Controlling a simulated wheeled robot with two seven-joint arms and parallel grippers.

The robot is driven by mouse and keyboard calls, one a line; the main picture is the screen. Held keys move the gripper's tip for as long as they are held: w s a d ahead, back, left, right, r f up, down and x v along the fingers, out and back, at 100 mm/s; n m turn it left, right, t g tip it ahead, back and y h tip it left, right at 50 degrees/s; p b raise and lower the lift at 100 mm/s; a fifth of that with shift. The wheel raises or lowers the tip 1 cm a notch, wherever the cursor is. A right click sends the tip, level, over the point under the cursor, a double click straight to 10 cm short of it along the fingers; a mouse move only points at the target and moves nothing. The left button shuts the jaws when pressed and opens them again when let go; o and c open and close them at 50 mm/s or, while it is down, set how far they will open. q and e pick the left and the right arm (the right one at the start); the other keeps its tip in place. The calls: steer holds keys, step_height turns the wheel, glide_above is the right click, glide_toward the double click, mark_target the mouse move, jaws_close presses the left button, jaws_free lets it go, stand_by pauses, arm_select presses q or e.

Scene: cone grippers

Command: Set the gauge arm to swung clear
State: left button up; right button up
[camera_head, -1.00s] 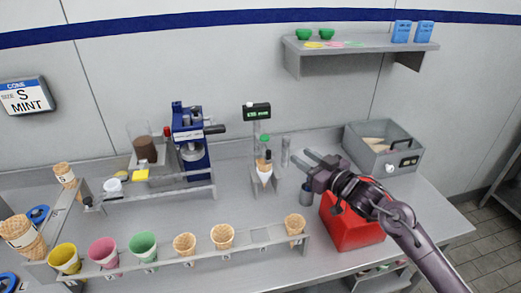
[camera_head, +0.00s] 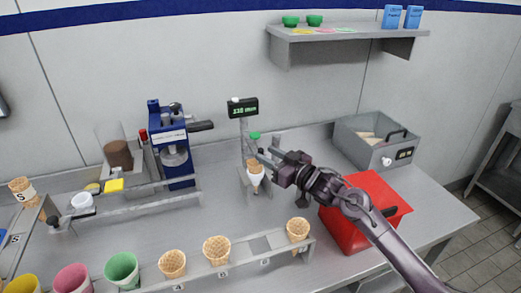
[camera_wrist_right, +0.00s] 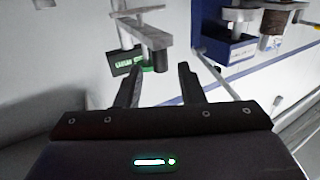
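The gauge stand (camera_head: 244,130) is a grey post with a dark display (camera_head: 243,108) showing green characters, too small to read surely. Its gauge arm, a grey bar with a dark tip, shows in the right wrist view (camera_wrist_right: 148,32); in the head view the gripper partly hides it. A green knob (camera_head: 254,136) is beside the post. A waffle cone in a white sleeve (camera_head: 255,175) stands upright in the holder below. My right gripper (camera_head: 267,158) is at the gauge, fingers apart. In the right wrist view its open fingers (camera_wrist_right: 158,76) point toward the dark tip; contact is unclear. My left gripper is not in view.
A rack with several cones (camera_head: 217,250) runs along the front. A blue press (camera_head: 170,140) stands left of the gauge. A red box (camera_head: 365,210) lies under my right arm. A grey bin (camera_head: 378,140) stands at the back right. A shelf (camera_head: 345,45) hangs above.

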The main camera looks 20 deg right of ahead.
mark_target(261, 149)
steer(key=x, duration=0.3)
steer(key=shift+w+a+f, duration=0.1)
steer(key=shift+w+a, duration=0.1)
steer(key=shift+w, duration=0.15)
jaws_close()
